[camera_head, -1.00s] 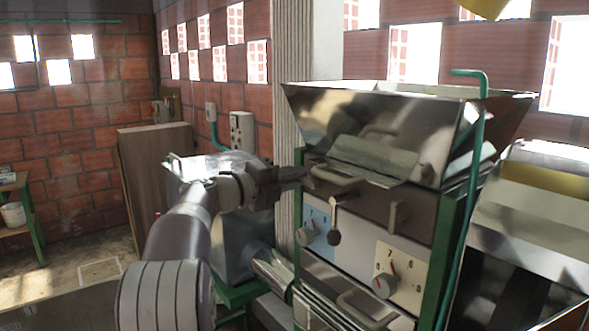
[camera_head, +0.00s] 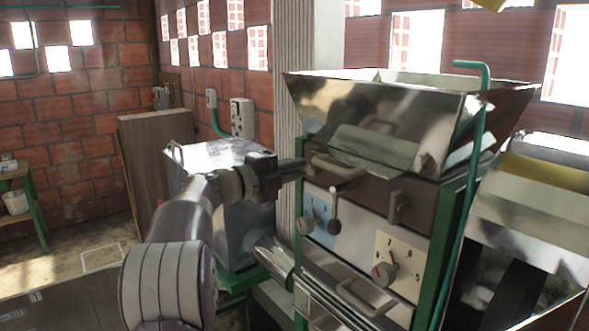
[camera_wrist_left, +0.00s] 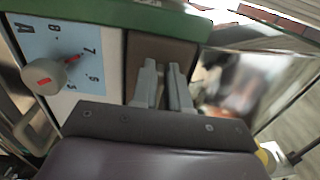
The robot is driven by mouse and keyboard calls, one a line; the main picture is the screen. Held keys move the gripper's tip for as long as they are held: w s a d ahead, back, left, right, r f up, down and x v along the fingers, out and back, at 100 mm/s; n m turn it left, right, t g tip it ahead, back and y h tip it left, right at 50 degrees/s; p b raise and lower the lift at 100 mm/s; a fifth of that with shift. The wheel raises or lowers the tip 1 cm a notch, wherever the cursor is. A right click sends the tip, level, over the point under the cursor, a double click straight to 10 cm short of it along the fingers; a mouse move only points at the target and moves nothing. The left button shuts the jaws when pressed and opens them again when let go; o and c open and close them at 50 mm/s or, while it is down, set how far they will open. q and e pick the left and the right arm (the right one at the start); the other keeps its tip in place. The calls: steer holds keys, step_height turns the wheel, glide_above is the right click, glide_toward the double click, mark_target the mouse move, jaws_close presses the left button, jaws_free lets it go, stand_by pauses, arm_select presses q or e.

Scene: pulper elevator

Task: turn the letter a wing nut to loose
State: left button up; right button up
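The letter A knob (camera_head: 303,227), which I take to be the wing nut, sits on a light blue dial panel (camera_head: 320,216) at the machine's front left. My right gripper is not in view.
A second knob (camera_head: 383,273) is on a cream panel at right. The steel hopper (camera_head: 375,112) rises above.

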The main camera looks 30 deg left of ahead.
arm_select(q)
steer(key=o, duration=0.4)
steer(key=shift+a, duration=0.1)
steer(key=shift+c, duration=0.2)
steer(key=shift+s+a, duration=0.1)
steer(key=b+v, duration=0.5)
steer(key=v, duration=0.7)
steer(key=shift+s+b, duration=0.3)
steer(key=shift+b, duration=0.05)
steer(key=shift+a+f, duration=0.1)
steer(key=shift+a, duration=0.1)
